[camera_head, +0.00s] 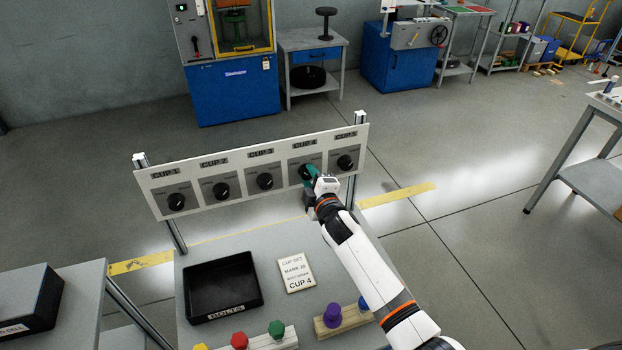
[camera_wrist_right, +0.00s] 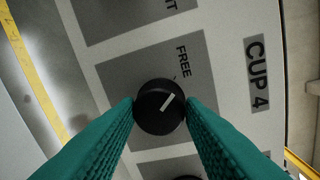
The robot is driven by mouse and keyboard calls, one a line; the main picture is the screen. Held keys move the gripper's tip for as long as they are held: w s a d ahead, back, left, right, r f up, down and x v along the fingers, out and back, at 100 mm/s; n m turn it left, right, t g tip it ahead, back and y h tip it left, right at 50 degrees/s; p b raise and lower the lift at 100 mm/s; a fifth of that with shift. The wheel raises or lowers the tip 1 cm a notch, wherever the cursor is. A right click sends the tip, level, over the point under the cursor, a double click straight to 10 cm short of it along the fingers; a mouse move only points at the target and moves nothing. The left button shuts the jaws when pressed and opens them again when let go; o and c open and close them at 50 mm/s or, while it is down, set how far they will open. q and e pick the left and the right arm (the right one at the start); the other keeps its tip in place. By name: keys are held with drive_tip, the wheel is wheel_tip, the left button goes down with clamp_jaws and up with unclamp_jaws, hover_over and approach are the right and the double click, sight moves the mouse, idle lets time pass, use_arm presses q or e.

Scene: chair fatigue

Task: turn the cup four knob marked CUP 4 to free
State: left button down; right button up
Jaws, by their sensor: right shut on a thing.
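The cup four knob (camera_wrist_right: 159,107) is a round black knob with a white pointer line, on a grey plate under the label CUP 4 (camera_wrist_right: 256,75). In the right wrist view its pointer slants up and right, on the side of the word FREE (camera_wrist_right: 183,62). My right gripper (camera_wrist_right: 160,108) has its green fingers shut on the knob, one on each side. In the head view my right gripper (camera_head: 311,174) covers part of the knob on the white panel (camera_head: 240,200). My left gripper is not in view.
Other black knobs stand close by for CUP 3 (camera_head: 265,181) and CUP 5 (camera_head: 345,162). Below are a black bolts tray (camera_head: 190,290), a card reading CUP 4 (camera_head: 296,273) and coloured pegs such as the purple one (camera_head: 332,315).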

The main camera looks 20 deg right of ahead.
drive_tip(key=shift+f+n, duration=0.1)
drive_tip(key=shift+n, duration=0.5)
drive_tip(key=o, duration=1)
drive_tip(key=shift+s, duration=0.1)
drive_tip(key=s, duration=0.7)
drive_tip(key=s+r, duration=0.1)
drive_tip(key=s, duration=0.3)
drive_tip(key=shift+s+d, duration=0.2)
drive_tip(key=shift+s, duration=0.15)
